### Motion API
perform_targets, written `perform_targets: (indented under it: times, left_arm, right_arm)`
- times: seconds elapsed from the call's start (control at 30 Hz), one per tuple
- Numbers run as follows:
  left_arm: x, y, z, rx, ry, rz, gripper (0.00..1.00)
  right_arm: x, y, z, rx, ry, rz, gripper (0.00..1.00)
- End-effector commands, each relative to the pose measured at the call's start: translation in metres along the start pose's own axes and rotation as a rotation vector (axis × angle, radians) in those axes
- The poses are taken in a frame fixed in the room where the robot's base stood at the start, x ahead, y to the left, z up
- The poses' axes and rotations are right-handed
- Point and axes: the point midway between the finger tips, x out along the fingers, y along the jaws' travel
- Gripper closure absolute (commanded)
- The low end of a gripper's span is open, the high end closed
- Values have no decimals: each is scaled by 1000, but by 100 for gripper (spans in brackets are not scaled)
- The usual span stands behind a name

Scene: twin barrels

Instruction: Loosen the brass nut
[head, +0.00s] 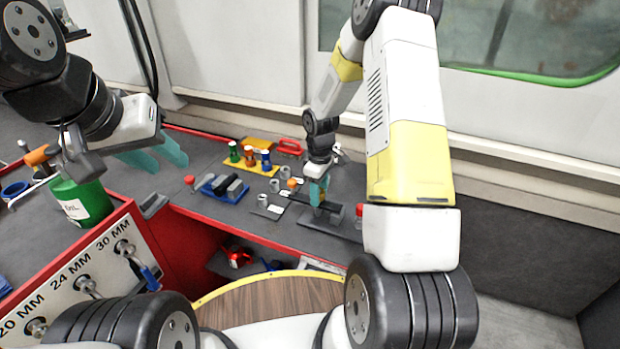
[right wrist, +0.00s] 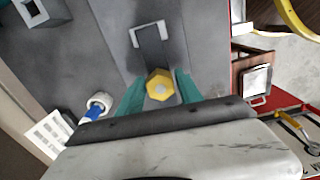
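The brass nut (right wrist: 160,86) is a yellow hexagon with a paler round centre, seen in the right wrist view near a dark flat bar with a pale bracket. My right gripper (right wrist: 160,90) has its two teal fingers apart, one on each side of the nut. I cannot tell whether either finger touches it. In the head view the right gripper (head: 318,192) points down at the bench, and the nut cannot be made out there. My left gripper (head: 155,158) is open and empty, above the left part of the bench.
A green bucket (head: 82,203) stands at the left bench edge, above a white panel (head: 72,268) marked 20, 24 and 30 MM. A yellow rack (head: 250,164) with coloured bottles and a blue tray (head: 222,190) lie left of the right gripper. A red button (head: 359,211) is close to its right.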

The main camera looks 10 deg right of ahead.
Motion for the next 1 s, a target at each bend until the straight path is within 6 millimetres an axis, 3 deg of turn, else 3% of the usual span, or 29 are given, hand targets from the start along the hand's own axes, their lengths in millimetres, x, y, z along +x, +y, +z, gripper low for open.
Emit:
perform_targets:
  times: [0.4, 1.0]
  left_arm:
    - [0, 0, 0, 0, 0, 0, 64]
    - [0, 0, 0, 0, 0, 0, 64]
  right_arm:
    - [-3, 0, 0, 3, 1, 0, 45]
    - [-62, 0, -1, 4, 1, 1, 45]
